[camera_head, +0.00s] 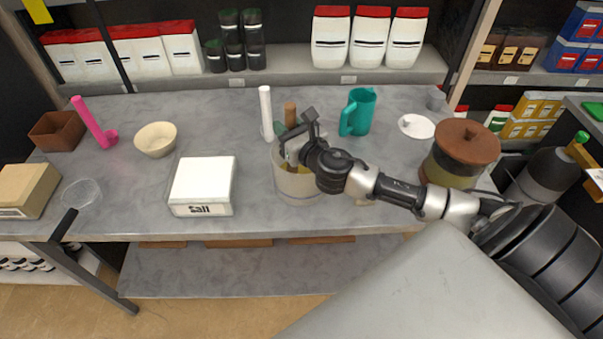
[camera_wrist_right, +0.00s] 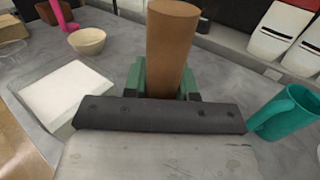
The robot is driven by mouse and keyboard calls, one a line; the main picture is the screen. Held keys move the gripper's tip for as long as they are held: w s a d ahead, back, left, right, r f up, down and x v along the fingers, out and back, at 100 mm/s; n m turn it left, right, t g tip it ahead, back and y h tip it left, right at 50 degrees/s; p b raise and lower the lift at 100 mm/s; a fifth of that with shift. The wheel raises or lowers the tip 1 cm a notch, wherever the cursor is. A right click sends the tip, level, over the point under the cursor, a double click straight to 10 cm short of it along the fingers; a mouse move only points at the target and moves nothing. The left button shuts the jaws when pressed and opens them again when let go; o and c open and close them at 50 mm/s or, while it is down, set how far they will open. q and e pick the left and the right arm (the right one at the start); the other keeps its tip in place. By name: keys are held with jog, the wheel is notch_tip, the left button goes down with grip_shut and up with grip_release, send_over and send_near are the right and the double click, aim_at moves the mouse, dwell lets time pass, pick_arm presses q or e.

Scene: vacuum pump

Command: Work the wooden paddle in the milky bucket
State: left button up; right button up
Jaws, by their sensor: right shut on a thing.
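The milky bucket (camera_head: 297,189) stands on the grey table near its front edge, a translucent tub. The wooden paddle's brown round handle (camera_head: 290,113) rises upright above the bucket's far side. My right gripper (camera_head: 282,130) reaches over the bucket from the right and is shut on the handle. In the right wrist view the handle (camera_wrist_right: 170,45) stands between the green finger pads of my gripper (camera_wrist_right: 160,88). The paddle's lower end and most of the bucket's inside are hidden behind my gripper and wrist. My left gripper is in neither view.
A white scale (camera_head: 203,182) sits left of the bucket. A white upright tube (camera_head: 265,108) and a teal jug (camera_head: 358,112) stand behind it. A cream bowl (camera_head: 156,139) is farther left.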

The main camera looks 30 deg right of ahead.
jog(key=shift+s+d, duration=0.2)
jog(key=shift+s, duration=0.65)
jog(key=shift+s+d, duration=0.2)
jog(key=shift+s, duration=0.65)
jog(key=d, duration=0.2)
jog(key=w+d+b, duration=0.1)
jog(key=d, duration=0.1)
jog(key=shift+d, duration=0.1)
jog(key=shift+w, duration=0.1)
jog(key=shift+w+a+p, duration=0.15)
jog(key=shift+w+a, duration=0.05)
jog(key=shift+w, duration=0.5)
jog(key=shift+w+a+p, duration=0.2)
jog(key=shift+w, duration=0.45)
jog(key=shift+w+a+p, duration=0.15)
jog(key=shift+w+a, duration=0.05)
jog(key=shift+w, duration=0.5)
jog(key=shift+r, duration=0.1)
